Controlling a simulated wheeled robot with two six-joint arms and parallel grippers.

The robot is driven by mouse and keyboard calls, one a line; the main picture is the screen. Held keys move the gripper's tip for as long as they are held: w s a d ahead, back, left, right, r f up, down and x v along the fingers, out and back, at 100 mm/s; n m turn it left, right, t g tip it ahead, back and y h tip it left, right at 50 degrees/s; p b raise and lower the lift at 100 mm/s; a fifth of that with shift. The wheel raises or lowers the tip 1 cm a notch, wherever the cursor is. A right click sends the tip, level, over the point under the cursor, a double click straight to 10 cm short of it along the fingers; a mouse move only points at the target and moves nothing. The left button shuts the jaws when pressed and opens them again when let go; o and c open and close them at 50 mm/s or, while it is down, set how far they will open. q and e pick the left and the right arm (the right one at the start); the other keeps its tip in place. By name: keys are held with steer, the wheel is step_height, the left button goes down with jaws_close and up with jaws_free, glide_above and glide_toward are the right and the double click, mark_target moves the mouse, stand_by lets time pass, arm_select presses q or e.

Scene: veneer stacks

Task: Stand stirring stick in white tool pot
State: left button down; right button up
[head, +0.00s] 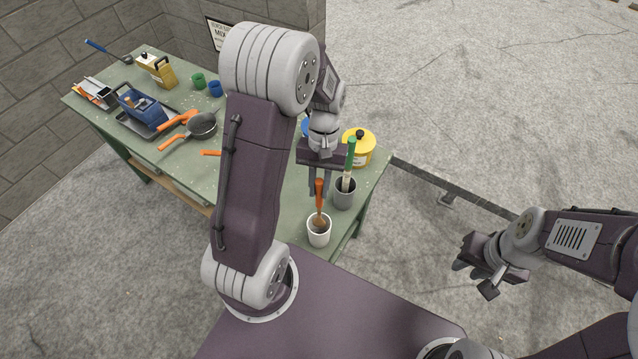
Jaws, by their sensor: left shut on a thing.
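The white tool pot (319,237) stands near the front edge of the green table. The stirring stick, with an orange handle (319,191) and a brown lower part (320,221), is nearly upright at the pot's mouth. Its lower end appears inside the rim; how deep it reaches is hidden. My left gripper (319,188) points down above the pot and is shut on the stick's orange handle. My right gripper (487,273) is off to the right over the floor, away from the table; its jaw opening is unclear.
A grey pot (345,194) holding a green-handled tool (351,152) stands close behind and right of the white pot. A yellow canister (358,148) stands behind that. A grey pan (202,125) and a blue carrier (139,108) are further left. My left arm hides the table's middle.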

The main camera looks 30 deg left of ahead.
mark_target(319, 179)
arm_select(q)
step_height(319, 179, down, 4)
steer(key=shift+r+b, duration=0.15)
steer(key=shift+b, duration=0.85)
steer(key=shift+s+f+b, duration=0.1)
steer(key=shift+f+b, duration=0.3)
steer(key=shift+f, duration=0.55)
steer(key=c, duration=1)
jaws_free()
steer(key=shift+r, duration=0.15)
step_height(319, 179, up, 12)
steer(key=p, duration=1.1)
